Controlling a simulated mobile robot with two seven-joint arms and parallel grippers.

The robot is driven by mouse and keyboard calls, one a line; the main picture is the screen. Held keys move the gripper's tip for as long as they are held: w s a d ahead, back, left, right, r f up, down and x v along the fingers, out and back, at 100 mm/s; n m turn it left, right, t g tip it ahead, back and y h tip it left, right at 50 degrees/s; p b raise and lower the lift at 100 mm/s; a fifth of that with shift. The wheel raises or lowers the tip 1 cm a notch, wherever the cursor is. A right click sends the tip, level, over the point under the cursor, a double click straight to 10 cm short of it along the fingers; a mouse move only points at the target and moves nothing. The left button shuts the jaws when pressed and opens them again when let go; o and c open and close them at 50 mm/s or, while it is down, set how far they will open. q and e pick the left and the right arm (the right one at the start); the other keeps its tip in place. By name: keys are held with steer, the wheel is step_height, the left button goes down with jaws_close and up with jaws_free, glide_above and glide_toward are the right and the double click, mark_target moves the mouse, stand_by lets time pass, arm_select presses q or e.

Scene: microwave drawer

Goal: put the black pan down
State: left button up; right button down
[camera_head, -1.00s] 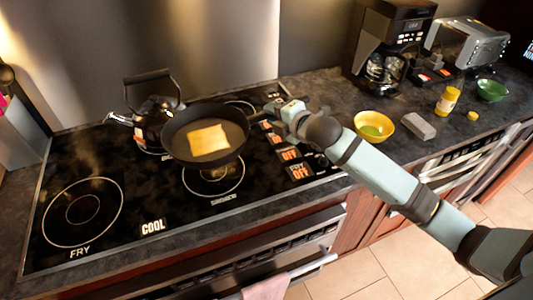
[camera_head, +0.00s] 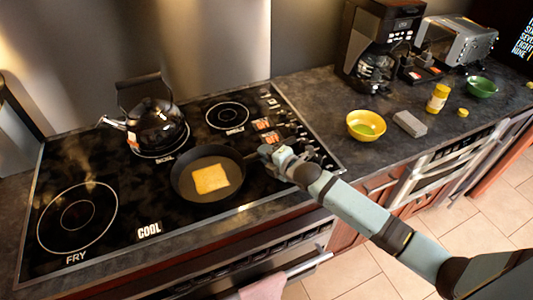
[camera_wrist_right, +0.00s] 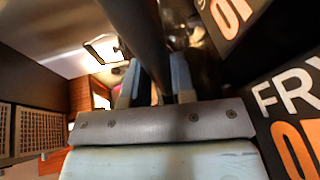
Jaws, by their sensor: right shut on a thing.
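The black pan (camera_head: 207,197) holds a square yellow-brown slice (camera_head: 211,178), perhaps bread. In the head view the pan is level over the front right burner of the black cooktop and covers most of that burner; I cannot tell whether its base touches the glass. My right gripper (camera_head: 268,152) is shut on the pan's handle, at the pan's right. In the right wrist view the dark handle (camera_wrist_right: 140,35) runs between the fingers. My left gripper is not in view.
A black kettle (camera_head: 153,128) stands behind the pan on a rear burner. The front left burner (camera_head: 77,216) is bare, with faint steam above it. A yellow bowl (camera_head: 362,133), grey block (camera_head: 410,124) and coffee maker (camera_head: 372,60) stand on the counter at right.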

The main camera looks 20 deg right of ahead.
stand_by(0.3)
steer(key=c, duration=0.9)
jaws_free()
steer(key=shift+c, duration=0.2)
steer(key=b+v, duration=0.1)
steer(key=v, duration=1.1)
